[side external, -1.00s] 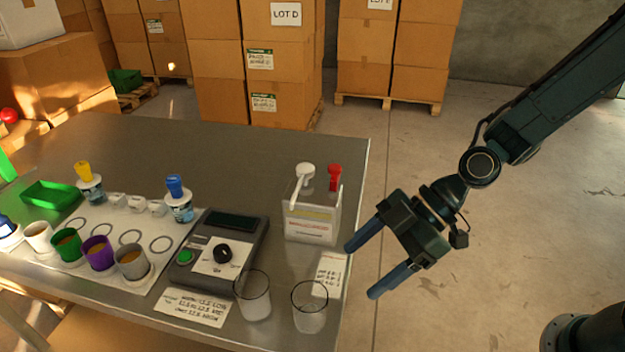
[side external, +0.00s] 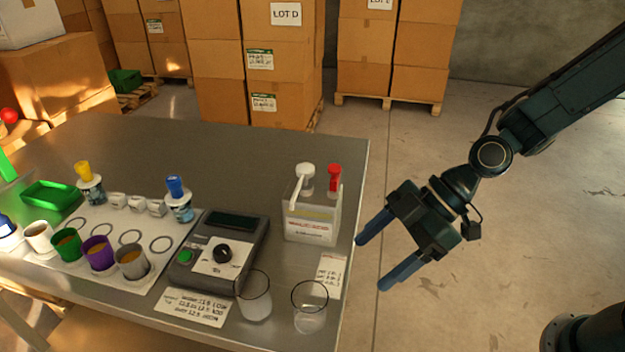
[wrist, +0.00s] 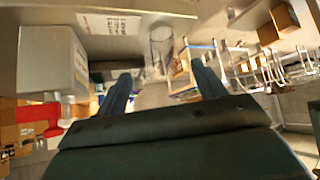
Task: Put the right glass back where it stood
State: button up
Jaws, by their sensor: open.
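Two clear glasses stand upright side by side near the front right corner of the metal table. The right glass (side external: 310,308) is closest to the table's right edge; the left glass (side external: 254,297) stands beside the dark device. My gripper (side external: 373,262) is open and empty, in the air just off the table's right edge, apart from both glasses. In the wrist view my two fingers (wrist: 160,88) are spread, and one clear glass (wrist: 161,48) shows beyond them; I cannot tell which glass it is.
A dark device with a knob (side external: 222,252) and several coloured cups stand to the left. Paper notes (side external: 194,307) lie flat.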

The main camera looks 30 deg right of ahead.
jog(key=s+d+r+m+t+h, duration=0.1)
jog(key=s+d+r+m+h, duration=0.1)
jog(key=s+d+r+m, duration=0.2)
jog(key=s+d+r+m+t+h, duration=0.1)
jog(key=s+d+r+m+h, duration=0.2)
jog(key=d, duration=0.6)
jog(key=s+d+r+m+t+h, duration=0.1)
jog(key=s+d+r+m+h, duration=0.2)
jog(key=s+d+r+m, duration=0.2)
jog(key=shift+s+d+r+m, duration=0.15)
jog(key=shift+d+r+m, duration=0.35)
jog(key=shift+d+m, duration=0.65)
jog(key=shift+a, duration=0.15)
